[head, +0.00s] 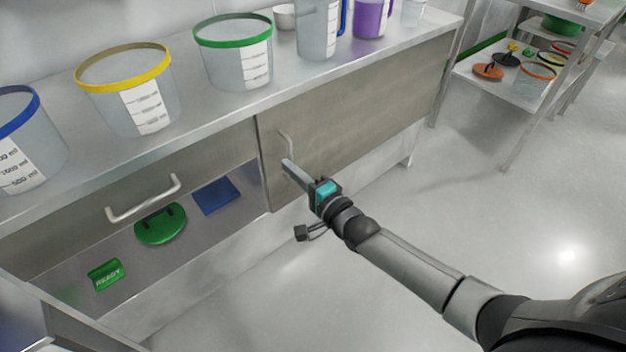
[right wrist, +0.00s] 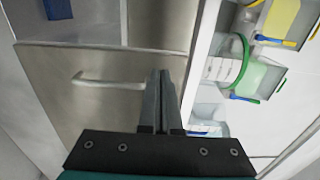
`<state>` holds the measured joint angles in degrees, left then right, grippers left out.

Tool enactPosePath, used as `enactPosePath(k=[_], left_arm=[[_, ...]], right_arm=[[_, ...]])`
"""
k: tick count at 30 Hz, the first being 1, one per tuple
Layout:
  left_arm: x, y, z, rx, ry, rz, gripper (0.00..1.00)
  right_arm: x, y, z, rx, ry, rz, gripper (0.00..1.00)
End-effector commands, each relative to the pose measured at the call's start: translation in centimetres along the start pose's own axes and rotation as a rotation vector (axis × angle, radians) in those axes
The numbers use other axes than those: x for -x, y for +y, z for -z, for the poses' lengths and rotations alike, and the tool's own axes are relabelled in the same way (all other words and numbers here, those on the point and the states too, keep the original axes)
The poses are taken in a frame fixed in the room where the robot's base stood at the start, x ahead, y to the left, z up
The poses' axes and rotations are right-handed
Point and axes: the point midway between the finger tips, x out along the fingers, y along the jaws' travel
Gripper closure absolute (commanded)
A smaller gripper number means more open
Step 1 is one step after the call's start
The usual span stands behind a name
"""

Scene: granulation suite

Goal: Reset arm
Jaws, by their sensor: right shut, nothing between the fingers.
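My right gripper (head: 286,163) reaches in from the right to the front of the steel cabinet, its arm stretched across the floor. In the right wrist view its two fingers (right wrist: 161,75) are pressed together with nothing between them. The tips are beside the bar handle (head: 288,144) of the right cabinet panel (head: 350,118). The handle also shows in the right wrist view (right wrist: 108,80), left of the fingers and not gripped. Whether the fingers touch it I cannot tell. My left gripper is not in view.
Several clear buckets with coloured rims, including a yellow-rimmed one (head: 125,85), stand on the steel counter (head: 190,126). Open floor (head: 480,210) lies right.

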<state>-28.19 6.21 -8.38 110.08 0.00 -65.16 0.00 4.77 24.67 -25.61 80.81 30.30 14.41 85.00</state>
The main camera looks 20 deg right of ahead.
Motion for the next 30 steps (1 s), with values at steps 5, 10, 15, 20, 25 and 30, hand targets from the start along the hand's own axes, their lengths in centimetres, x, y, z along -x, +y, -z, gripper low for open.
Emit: enactPosePath(k=[5,10,15,20,25,30], left_arm=[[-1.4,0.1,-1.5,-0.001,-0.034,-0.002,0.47],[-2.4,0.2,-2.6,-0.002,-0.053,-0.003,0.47],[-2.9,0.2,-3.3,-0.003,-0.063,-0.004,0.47],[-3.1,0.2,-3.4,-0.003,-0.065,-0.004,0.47],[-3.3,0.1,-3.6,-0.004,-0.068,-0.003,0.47],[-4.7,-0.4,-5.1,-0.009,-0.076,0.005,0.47]], right_arm=[[2.8,-0.1,0.0,0.001,0.0,-0.003,1.0],[4.7,-0.1,0.0,0.001,0.0,-0.002,1.0],[5.7,0.0,0.0,0.001,0.0,-0.001,1.0],[5.9,0.0,0.0,0.001,0.0,0.001,1.0],[6.2,0.8,0.2,0.034,0.008,-0.027,1.0],[8.3,6.3,1.3,0.269,0.029,-0.215,1.0]])
